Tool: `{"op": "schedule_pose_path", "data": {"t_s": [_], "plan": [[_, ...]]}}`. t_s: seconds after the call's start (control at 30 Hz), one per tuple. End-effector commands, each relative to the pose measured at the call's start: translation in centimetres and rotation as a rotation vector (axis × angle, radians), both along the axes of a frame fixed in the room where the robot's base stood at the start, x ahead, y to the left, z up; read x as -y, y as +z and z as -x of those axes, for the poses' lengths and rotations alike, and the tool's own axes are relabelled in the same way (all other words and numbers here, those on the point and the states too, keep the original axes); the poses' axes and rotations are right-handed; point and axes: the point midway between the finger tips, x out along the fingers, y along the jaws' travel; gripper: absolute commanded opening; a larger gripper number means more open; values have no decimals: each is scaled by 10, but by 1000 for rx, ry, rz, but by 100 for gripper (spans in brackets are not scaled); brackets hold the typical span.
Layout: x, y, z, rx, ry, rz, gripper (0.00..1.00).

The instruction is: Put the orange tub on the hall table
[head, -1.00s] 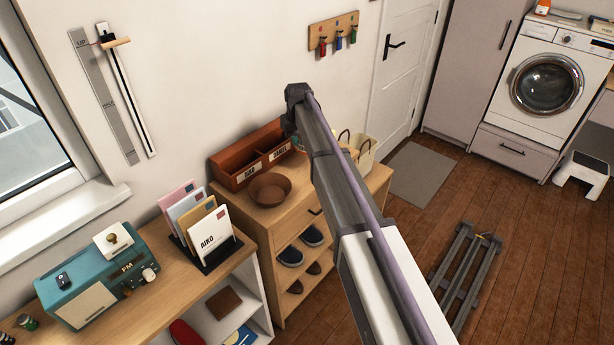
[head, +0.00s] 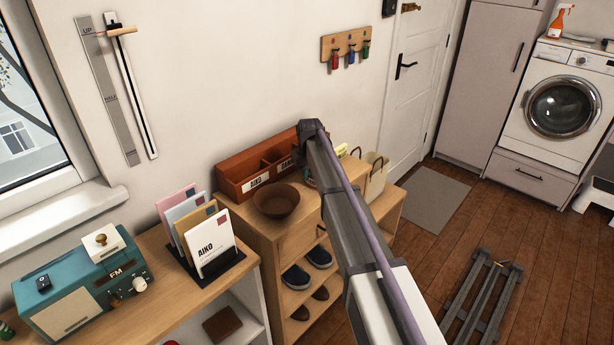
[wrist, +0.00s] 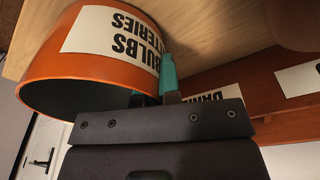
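The orange tub (wrist: 95,22), labelled for bulbs and batteries, fills the upper left of the wrist view, its open mouth towards the camera. My gripper (wrist: 154,86) has its teal fingers at the tub's rim, one inside and one outside the wall; it looks shut on it. The tub is over a light wood top (wrist: 210,30), beside the wooden name box; I cannot tell whether it touches the top. In the head view my arm hides the tub, and only a bit of teal finger shows near the shoe cabinet (head: 300,240). Which furniture is the hall table is not marked.
A wooden table (head: 165,300) at left carries a teal radio (head: 85,290) and a letter rack (head: 215,268).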

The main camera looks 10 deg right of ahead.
Motion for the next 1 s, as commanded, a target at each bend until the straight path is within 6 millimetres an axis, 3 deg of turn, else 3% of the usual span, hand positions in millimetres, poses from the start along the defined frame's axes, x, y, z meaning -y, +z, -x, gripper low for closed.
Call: {"op": "schedule_pose_path", "data": {"t_s": [0.1, 0.13, 0.4, 0.67, 0.87, 1.0], "plan": [[0, -5, 0, 0, 0, 0, 0], [0, -3, 0, 0, 0, 0, 7], [0, -3, 0, 0, 0, 0, 31], [0, 1, 0, 0, 0, 0, 31], [1, 32, 4, 0, 0, 0, 31], [1, 70, 9, 0, 0, 0, 31]]}}
